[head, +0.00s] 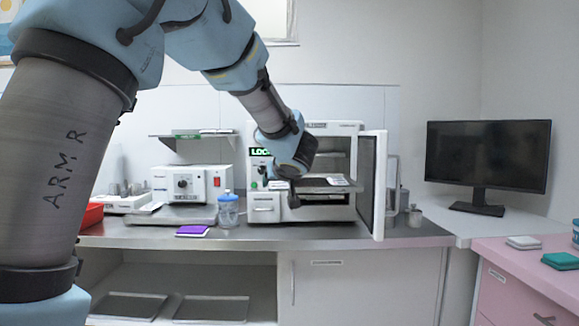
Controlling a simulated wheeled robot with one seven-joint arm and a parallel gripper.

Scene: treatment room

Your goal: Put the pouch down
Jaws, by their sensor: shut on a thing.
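My gripper (293,198) is in front of the open white sterilizer (263,190), pointing down beside its extended tray (345,188). It is shut on the pouch, which is mostly hidden behind the wrist and fingers. A flat, pale item (316,183) shows just right of the fingers at the tray. I cannot tell whether it is the held pouch or something lying on the tray.
The sterilizer door (380,185) stands open on the right. A purple packet (193,230) and a blue-lidded jar (228,212) are on the steel counter (330,236). White (523,242) and teal (562,261) packets lie on the pink cabinet (500,262). A monitor (490,155) stands behind.

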